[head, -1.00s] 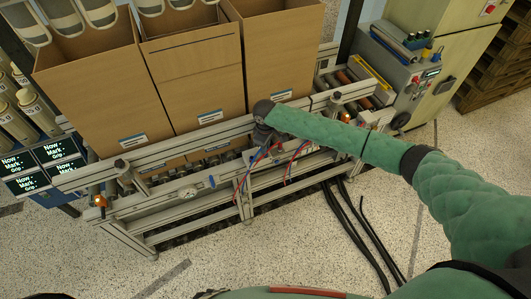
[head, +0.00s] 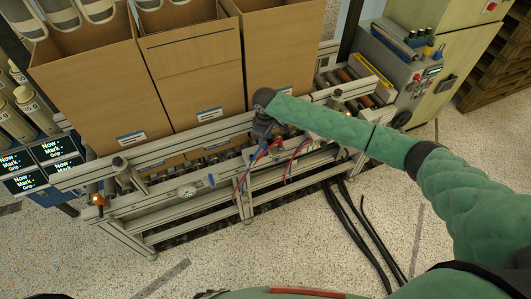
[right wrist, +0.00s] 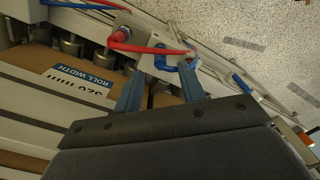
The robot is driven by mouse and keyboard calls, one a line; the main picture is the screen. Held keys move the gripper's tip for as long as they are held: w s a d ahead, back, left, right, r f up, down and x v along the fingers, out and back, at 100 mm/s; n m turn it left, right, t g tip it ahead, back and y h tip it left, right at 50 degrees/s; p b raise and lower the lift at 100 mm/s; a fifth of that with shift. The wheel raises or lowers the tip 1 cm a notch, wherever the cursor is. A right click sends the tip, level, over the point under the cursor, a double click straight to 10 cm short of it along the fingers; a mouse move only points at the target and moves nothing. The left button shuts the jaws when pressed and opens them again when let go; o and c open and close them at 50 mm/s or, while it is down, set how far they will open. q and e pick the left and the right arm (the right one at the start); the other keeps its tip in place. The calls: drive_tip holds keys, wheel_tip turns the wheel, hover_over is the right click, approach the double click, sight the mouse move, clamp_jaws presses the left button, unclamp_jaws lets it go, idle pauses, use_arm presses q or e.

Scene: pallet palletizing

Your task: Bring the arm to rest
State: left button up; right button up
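My right arm, in a green padded sleeve, reaches in from the right in the head view. Its gripper (head: 262,132) points down at the front rail of the roller conveyor (head: 180,140), in front of the cardboard boxes. In the right wrist view, the two blue-grey fingers (right wrist: 160,88) stand apart with nothing held between them. Beyond them are the conveyor frame, a red and a blue hose, and part of a box with a "ROLL WIDTH" label (right wrist: 82,80). My left gripper is not in view.
Three tall open boxes (head: 95,90) (head: 195,75) (head: 280,50) stand on the conveyor; white-capped rolls show at the left one. Labelled rolls (head: 15,110) and small screens (head: 40,165) are at left. A control cabinet (head: 405,65) stands at right. Black cables (head: 365,230) cross the speckled floor.

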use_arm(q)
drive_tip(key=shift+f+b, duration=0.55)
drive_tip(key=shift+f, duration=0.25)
use_arm(e)
drive_tip(key=shift+r, duration=1.95)
